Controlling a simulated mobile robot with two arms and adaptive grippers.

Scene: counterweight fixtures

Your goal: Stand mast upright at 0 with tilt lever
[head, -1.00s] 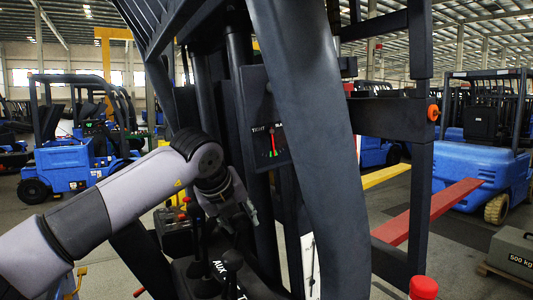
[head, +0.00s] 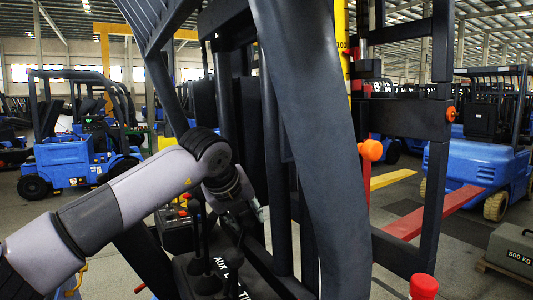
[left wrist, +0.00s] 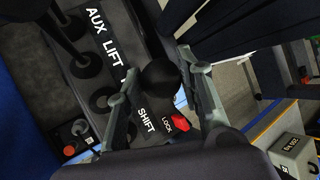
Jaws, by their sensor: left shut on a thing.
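My left gripper (head: 250,203) reaches in over the lever console, and its fingers also show in the left wrist view (left wrist: 157,66). They are shut around a black ball knob (left wrist: 160,80). The console (left wrist: 148,108) carries the labels AUX, LIFT, a word mostly covered by a finger, SHIFT and LOCK. The held lever's base is hidden, so its label is unclear. The mast (head: 440,100) leans slightly to the right at its top in the head view. The tilt dial is hidden behind the thick dark post (head: 312,130). My right gripper is out of view.
A red lock knob (left wrist: 180,125) sits close to the fingers. Another lever (left wrist: 62,30) stands beside the AUX label. A red fork (head: 440,208) extends at right near a 500 kg weight (head: 512,249). Blue forklifts (head: 75,160) stand behind.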

